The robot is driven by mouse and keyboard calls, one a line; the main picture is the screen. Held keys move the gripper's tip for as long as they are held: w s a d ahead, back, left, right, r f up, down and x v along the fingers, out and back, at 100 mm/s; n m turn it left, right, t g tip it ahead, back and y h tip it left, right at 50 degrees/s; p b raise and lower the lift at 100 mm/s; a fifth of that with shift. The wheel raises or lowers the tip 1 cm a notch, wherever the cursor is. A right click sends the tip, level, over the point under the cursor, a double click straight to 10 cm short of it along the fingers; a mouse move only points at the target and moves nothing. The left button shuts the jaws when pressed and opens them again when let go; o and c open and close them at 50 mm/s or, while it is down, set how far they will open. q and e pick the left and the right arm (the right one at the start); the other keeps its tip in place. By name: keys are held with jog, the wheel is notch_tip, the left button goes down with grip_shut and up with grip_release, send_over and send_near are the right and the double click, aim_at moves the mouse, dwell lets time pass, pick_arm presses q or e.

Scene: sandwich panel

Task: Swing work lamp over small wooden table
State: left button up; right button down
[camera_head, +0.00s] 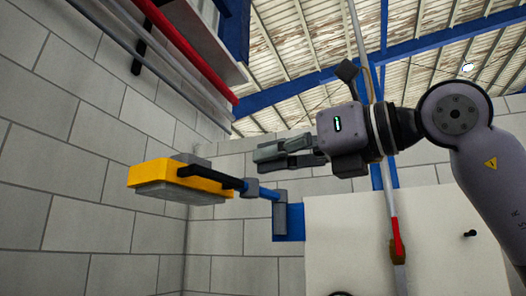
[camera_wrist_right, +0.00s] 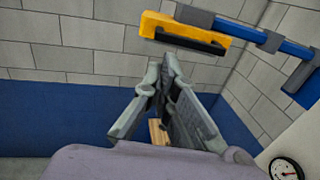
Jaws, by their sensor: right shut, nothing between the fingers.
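The yellow and grey work lamp (camera_head: 155,174) hangs at the left of the head view, with a black handle bar (camera_head: 210,178) along its side. Its blue arm (camera_head: 263,191) runs right to a grey hinge on a blue wall plate (camera_head: 290,228). The lamp also shows at the top of the wrist view (camera_wrist_right: 212,28). My right gripper (camera_head: 264,153) is shut and empty, up and right of the lamp, apart from it. Its fingertips meet in the wrist view (camera_wrist_right: 166,62). A small wooden piece (camera_wrist_right: 157,132), perhaps the table, shows between the fingers, mostly hidden. My left gripper is out of view.
A grey block wall (camera_head: 70,150) stands behind and left of the lamp. A white panel (camera_head: 400,255) with a black knob (camera_head: 470,234) is at lower right. A red and white pole (camera_head: 396,238) stands before it. A gauge (camera_wrist_right: 286,169) sits at the wrist view's lower right.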

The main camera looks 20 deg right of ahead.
aim_at(200, 171)
jog(key=p+x, duration=0.5)
jog(key=x, duration=0.5)
jog(key=shift+w+a+r, duration=0.1)
jog(key=shift+w+r, duration=0.1)
jog(key=shift+w+a+f, duration=0.15)
jog(key=shift+w+a, duration=0.25)
jog(key=shift+w, duration=0.05)
